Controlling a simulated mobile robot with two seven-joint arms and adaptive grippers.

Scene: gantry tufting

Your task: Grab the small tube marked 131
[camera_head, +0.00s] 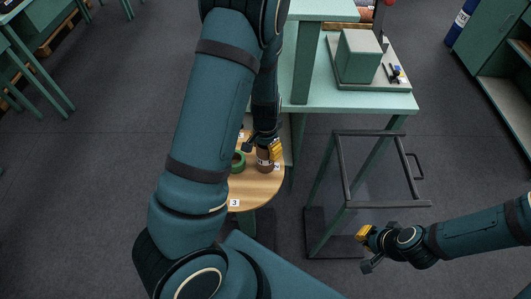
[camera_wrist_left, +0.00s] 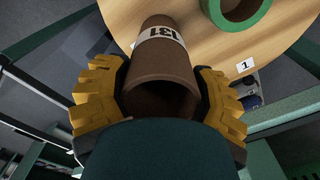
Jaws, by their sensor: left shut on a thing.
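The small tube marked 131 (camera_wrist_left: 162,64) is a brown open cylinder with a white label, seen large in the left wrist view. It also shows in the head view (camera_head: 264,162), partly hidden by my gripper. My left gripper (camera_wrist_left: 160,100) has its yellow-padded fingers on both sides of the tube, shut on it. In the head view my left gripper (camera_head: 272,151) is at the right part of the round wooden table (camera_head: 260,190). I cannot tell whether the tube touches the tabletop. My right gripper (camera_head: 364,250) is away at the lower right, with nothing seen in it.
A green ring (camera_head: 238,162) lies on the round table left of the tube; it also shows in the left wrist view (camera_wrist_left: 238,12). Number cards, such as card 3 (camera_head: 234,203), mark the table. A green workbench (camera_head: 350,99) stands behind. A dark-framed cart (camera_head: 346,185) stands right.

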